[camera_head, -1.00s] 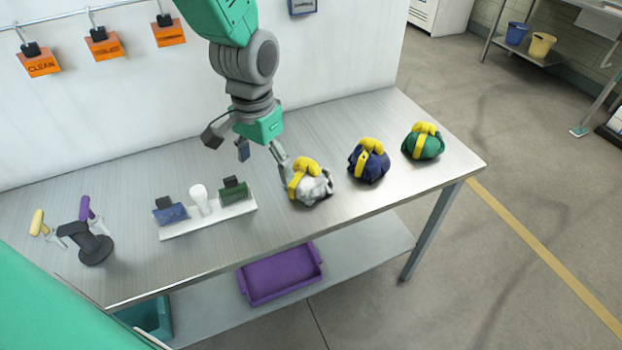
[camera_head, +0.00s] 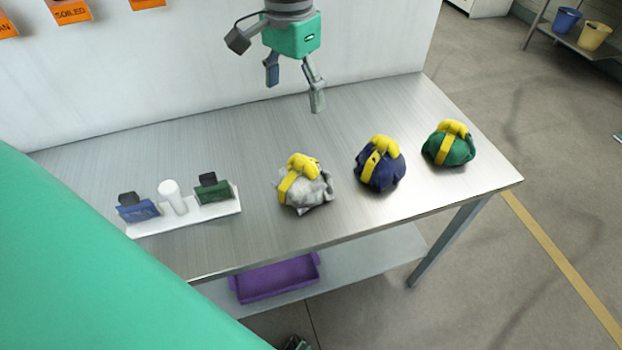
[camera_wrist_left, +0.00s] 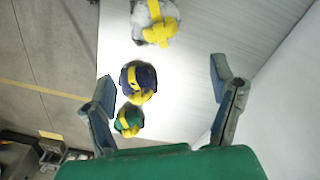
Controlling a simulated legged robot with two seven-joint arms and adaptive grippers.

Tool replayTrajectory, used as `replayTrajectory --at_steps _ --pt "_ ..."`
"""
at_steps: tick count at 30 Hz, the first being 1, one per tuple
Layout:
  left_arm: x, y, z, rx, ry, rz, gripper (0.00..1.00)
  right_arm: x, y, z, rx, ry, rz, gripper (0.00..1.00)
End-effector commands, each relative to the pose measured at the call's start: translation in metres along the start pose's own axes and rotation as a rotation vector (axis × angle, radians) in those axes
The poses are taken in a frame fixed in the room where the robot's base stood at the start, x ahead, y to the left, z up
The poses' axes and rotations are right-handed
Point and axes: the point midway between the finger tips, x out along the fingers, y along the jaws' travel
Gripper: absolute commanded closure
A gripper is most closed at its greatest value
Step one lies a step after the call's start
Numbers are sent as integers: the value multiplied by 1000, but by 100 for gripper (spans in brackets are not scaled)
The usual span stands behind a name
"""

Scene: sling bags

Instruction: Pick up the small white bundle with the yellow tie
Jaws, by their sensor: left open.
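The small white bundle with the yellow tie (camera_head: 306,190) sits on the metal table, left of the other two bundles. It also shows at the top of the left wrist view (camera_wrist_left: 153,22), partly cut off by the frame edge. My left gripper (camera_head: 294,98) is open and empty, above the back of the table and behind the white bundle, apart from it. In the left wrist view its two fingers (camera_wrist_left: 165,92) are spread wide. My right gripper is not in view.
A blue bundle (camera_head: 380,165) and a green bundle (camera_head: 448,146) stand to the right on the metal table (camera_head: 250,130). A white holder (camera_head: 180,222) with small items is at the left. A purple tray (camera_head: 277,280) is on the lower shelf. A wall closes off the back.

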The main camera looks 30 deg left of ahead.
Motion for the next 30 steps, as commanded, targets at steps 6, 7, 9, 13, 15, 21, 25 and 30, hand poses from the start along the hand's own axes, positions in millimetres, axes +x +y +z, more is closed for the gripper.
replayTrajectory --at_steps 6,7,9,13,15,21,25,30 --pt "34 6 -5 1 -4 -6 22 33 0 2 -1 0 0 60" --pt "36 6 -6 1 -4 -7 22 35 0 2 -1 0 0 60" --pt "42 8 -6 1 -4 -9 22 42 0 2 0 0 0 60" --pt "52 9 -4 1 -6 -9 22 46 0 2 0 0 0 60" --pt "62 7 -4 1 -7 -7 22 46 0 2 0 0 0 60" --pt "103 2 -3 0 -8 -1 22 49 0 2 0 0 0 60" --pt "123 0 -3 0 -6 0 22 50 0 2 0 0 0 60" --pt "132 4 -3 1 -4 -4 22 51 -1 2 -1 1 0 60"
